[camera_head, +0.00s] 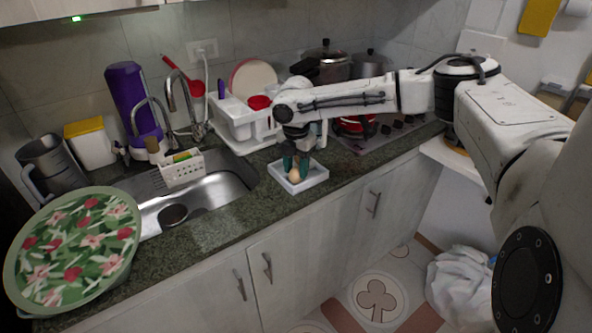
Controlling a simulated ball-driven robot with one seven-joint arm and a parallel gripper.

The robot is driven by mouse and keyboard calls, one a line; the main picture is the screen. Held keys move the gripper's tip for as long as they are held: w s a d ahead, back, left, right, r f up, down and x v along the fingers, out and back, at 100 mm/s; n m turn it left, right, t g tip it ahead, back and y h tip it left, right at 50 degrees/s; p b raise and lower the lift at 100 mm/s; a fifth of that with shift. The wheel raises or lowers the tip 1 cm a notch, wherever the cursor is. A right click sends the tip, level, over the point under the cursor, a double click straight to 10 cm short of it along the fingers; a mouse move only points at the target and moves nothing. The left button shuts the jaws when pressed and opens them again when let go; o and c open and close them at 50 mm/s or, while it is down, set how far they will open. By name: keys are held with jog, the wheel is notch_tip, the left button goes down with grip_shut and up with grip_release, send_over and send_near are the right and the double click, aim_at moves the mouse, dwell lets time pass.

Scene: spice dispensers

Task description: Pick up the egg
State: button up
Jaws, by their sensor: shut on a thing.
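A small tan egg (294,176) is in a shallow white square tray (316,179) on the dark stone counter. My gripper (296,170) reaches down into the tray from above, with its dark green fingers around the egg. The gripper is shut on the egg. The fingers hide part of the egg, and I cannot tell whether it still touches the tray floor.
A metal sink (215,190) with a faucet (180,100) lies left of the tray. A white dish rack (240,125) stands behind it. A stove (385,130) with pots is at the back right. A floral round tray (75,245) is at front left.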

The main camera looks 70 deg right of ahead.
jog(key=shift+r, duration=0.5)
jog(key=s+a+r, duration=0.1)
jog(key=s+r, duration=0.3)
jog(key=r, duration=0.2)
jog(key=shift+a+r+b, duration=0.15)
jog(key=shift+a+b, duration=0.05)
jog(key=shift+b, duration=0.15)
jog(key=s+a+r, duration=0.1)
jog(key=s, duration=0.1)
jog(key=s+a+r, duration=0.1)
jog(key=s+r, duration=0.1)
jog(key=s, duration=0.1)
jog(key=s+a+r+b, duration=0.1)
jog(key=s, duration=0.2)
jog(key=shift+s+a+r, duration=0.1)
jog(key=shift+a+r, duration=0.15)
jog(key=shift+r, duration=0.1)
jog(key=shift+s+a+r, duration=0.15)
jog(key=shift+s+r, duration=0.05)
jog(key=shift+s, duration=0.2)
jog(key=shift+s, duration=0.1)
